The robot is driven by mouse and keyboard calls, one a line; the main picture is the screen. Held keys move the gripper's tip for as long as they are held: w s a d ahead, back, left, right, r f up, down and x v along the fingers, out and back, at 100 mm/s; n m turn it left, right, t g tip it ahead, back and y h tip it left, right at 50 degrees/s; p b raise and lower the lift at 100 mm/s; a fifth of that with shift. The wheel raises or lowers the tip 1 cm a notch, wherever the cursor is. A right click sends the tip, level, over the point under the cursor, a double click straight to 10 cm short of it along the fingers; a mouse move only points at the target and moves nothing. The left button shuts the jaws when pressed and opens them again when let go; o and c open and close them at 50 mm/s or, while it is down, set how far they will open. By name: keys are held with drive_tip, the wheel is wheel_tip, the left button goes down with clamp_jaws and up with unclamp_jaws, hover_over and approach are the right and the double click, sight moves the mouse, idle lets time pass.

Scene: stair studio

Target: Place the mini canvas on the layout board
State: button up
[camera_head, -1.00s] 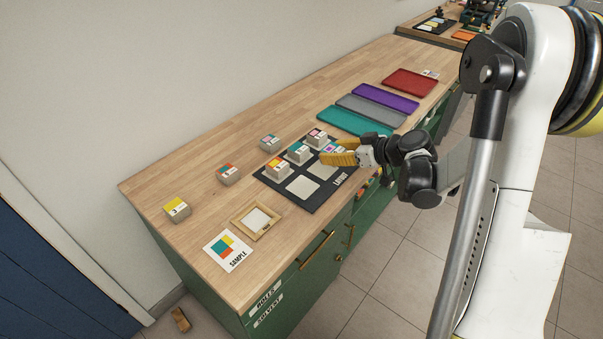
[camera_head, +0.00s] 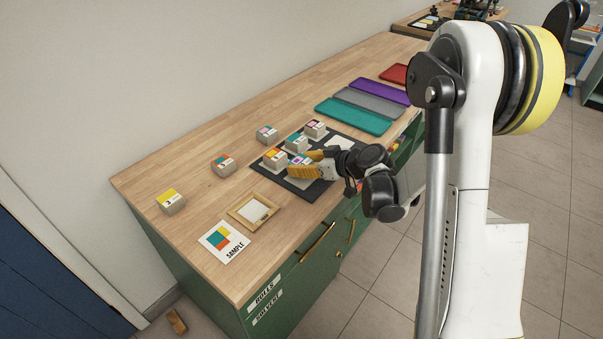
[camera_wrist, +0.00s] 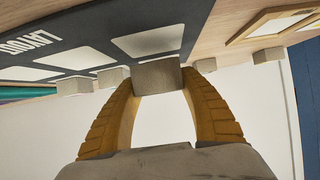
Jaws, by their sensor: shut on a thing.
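My gripper (camera_head: 308,163) has yellow fingers closed on a small grey block-like mini canvas (camera_head: 299,160) with a purple-marked top label. In the wrist view the mini canvas (camera_wrist: 157,76) sits between the fingertips of my gripper (camera_wrist: 160,82), and its label is hidden. It is over the front-left part of the dark layout board (camera_head: 312,191); I cannot tell whether it touches. The board has pale pads, partly hidden by my gripper; one pad (camera_head: 340,143) at right is bare. Three labelled blocks stand along the board's back side: orange-yellow (camera_head: 275,158), teal (camera_head: 297,143) and pink (camera_head: 315,128).
A wooden frame (camera_head: 238,215) and a sample card (camera_head: 223,242) lie at the front left. Teal (camera_head: 352,116), grey, purple and red trays lie toward the back right.

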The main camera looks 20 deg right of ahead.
drive_tip(key=shift+f+b, duration=0.4)
drive_tip(key=shift+f, duration=0.85)
drive_tip(key=shift+f, duration=0.25)
drive_tip(key=o, duration=1.1)
drive_tip(key=shift+r, duration=0.1)
